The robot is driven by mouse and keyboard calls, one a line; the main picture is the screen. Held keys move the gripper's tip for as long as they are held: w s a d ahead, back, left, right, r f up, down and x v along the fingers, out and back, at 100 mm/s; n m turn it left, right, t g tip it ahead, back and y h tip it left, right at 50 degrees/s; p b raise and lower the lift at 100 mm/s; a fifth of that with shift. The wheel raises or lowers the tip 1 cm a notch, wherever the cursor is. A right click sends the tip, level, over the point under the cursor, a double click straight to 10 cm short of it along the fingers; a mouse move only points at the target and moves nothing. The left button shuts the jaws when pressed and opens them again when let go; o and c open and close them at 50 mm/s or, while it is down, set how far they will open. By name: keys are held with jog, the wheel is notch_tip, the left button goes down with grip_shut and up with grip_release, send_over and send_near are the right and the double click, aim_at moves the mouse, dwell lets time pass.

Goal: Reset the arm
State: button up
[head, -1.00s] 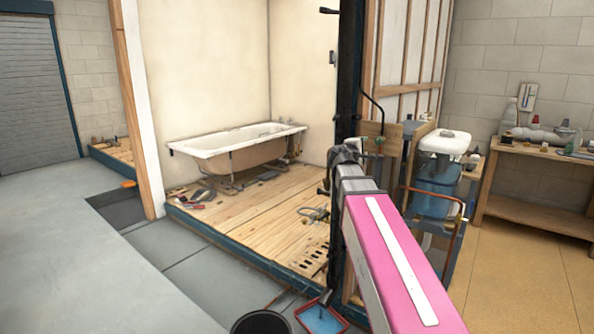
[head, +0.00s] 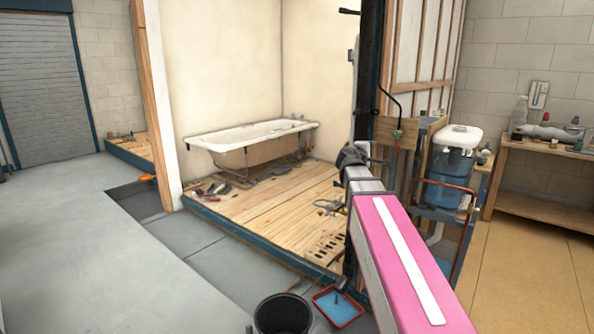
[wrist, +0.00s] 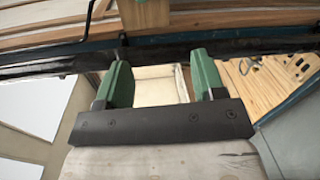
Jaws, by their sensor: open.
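My gripper (wrist: 163,78) shows in the wrist view as two green fingers standing well apart on a dark bar. Nothing is between the fingers; a pale surface shows through the gap behind them. In the head view my pink and grey arm reaches away from the lower right towards a dark upright post (head: 367,85). The gripper itself cannot be made out there.
A white bathtub (head: 215,139) stands on a raised wooden floor (head: 265,219) with scattered tools. A black bucket (head: 283,315) and blue tray (head: 338,307) are on the ground. A blue water container (head: 452,175) and workbench (head: 548,150) are right. Grey floor (head: 90,260) is clear at left.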

jog(key=s+f+m+g+y, duration=0.2)
jog(key=s+f+m+g, duration=0.15)
jog(key=f, duration=0.85)
jog(key=s+f+m+g+y, duration=0.25)
jog(key=s+f, duration=0.25)
jog(key=f, duration=0.7)
jog(key=s+a+f+m+g+y, duration=0.2)
jog(key=s+a+f+g+y, duration=0.1)
jog(key=s+f, duration=0.5)
jog(key=s+a+f+m+g+y, duration=0.3)
jog(key=s+a+f+g, duration=0.1)
jog(key=s+f, duration=0.4)
notch_tip(320, 180, down, 3)
jog(key=shift+s+a+r+m, duration=0.2)
jog(key=shift+a+m, duration=0.1)
jog(key=shift+a, duration=0.4)
jog(key=shift+y, duration=0.25)
